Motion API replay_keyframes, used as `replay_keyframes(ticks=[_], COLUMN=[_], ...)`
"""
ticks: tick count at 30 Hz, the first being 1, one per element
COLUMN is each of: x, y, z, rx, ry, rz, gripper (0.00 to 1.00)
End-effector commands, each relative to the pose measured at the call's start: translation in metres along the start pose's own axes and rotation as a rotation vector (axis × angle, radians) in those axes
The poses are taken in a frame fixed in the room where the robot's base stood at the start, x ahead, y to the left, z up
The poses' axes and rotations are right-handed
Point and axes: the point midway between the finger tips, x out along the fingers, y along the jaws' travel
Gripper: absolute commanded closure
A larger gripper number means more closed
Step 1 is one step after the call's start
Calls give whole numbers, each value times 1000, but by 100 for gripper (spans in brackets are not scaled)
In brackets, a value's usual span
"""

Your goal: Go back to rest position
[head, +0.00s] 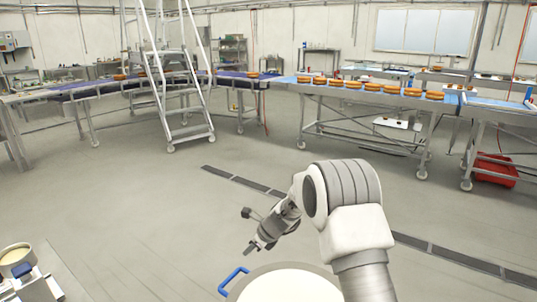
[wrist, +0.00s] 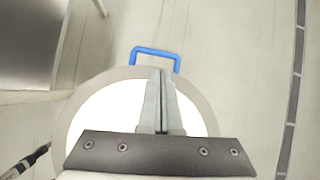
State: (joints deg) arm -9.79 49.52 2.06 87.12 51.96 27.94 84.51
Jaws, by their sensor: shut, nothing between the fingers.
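My gripper (head: 252,248) hangs at the end of my bent arm in the lower middle of the head view. In the wrist view my gripper (wrist: 163,75) has its two fingers together, shut, with nothing between them. Below it is a round container (head: 230,297) with a white top surface and a blue handle (head: 233,279). In the wrist view the container (wrist: 77,125) lies under the fingers, with its blue handle (wrist: 155,52) past the fingertips. I cannot tell how far the fingertips are above it.
A metal table (head: 62,278) with a tub (head: 16,258) stands at the lower left. A white stepladder (head: 170,70) and conveyor tables (head: 350,100) carrying several orange rounds (head: 353,85) line the back. A red crate (head: 495,170) is at right. A drain (head: 250,184) crosses the open floor.

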Motion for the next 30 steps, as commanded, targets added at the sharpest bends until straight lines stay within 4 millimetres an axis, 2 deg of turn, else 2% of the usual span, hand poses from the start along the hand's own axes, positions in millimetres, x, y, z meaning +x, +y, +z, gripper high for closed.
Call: replay_keyframes(ticks=[1, 3, 13, 23, 30], x=[-20, -44, -156, -257, -321], y=[-1, 0, 18, 50, 79], z=[7, 14, 30, 25, 10], rx=[-49, -132, -524, -901, -1163], ry=[-2, 0, 34, 99, 165], rz=[-7, -12, -31, -44, -45], gripper=[100, 100, 100, 100, 100])
